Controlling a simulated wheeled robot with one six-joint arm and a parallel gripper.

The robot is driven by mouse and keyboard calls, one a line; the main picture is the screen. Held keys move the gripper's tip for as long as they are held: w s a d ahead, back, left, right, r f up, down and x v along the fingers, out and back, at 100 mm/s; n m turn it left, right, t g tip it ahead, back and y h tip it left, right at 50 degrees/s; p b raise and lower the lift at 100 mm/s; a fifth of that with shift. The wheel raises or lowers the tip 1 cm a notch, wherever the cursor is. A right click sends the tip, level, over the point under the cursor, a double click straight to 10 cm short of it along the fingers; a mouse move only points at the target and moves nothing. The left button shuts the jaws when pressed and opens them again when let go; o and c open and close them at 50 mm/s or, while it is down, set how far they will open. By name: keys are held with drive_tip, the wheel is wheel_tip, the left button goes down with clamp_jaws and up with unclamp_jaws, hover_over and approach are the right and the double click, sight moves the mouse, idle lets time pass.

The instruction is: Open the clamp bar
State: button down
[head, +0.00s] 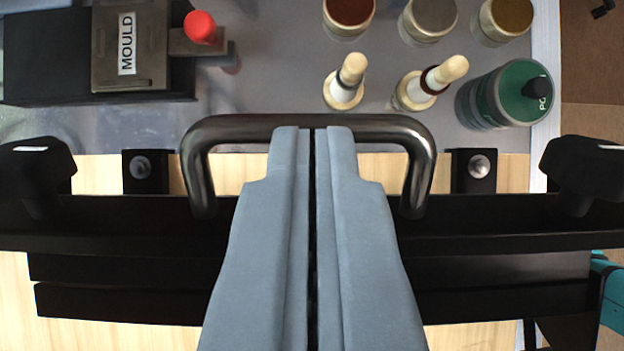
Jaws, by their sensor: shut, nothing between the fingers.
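The clamp bar (500,230) is a long black bar running across the whole head view. A grey metal U-shaped handle (235,128) rises from its middle. Black knobs stand at the bar's left end (35,175) and right end (585,170). My gripper (313,130) is grey-blue, shut and empty. Its fingers lie over the middle of the handle in the picture, with the tips at the handle's crossbar. They hide the middle of the bar, and I cannot tell whether they touch the handle.
A mould (105,50) with a red knob (201,27) sits at the back left. Several round jars, two brushes or stamps (345,82) and a green bottle (515,92) stand at the back right. Black brackets with bolts (473,168) flank the handle.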

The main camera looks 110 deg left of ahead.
drive_tip(key=shift+w+d+f+g+y, duration=0.1)
drive_tip(key=shift+w+d+g+y, duration=0.1)
drive_tip(key=shift+d+y, duration=0.35)
drive_tip(key=shift+w+d+f+g+y, duration=0.1)
drive_tip(key=shift+w+d+g+y, duration=0.1)
drive_tip(key=shift+d+y, duration=0.35)
drive_tip(key=shift+w+d+f, duration=0.15)
drive_tip(key=shift+d, duration=0.35)
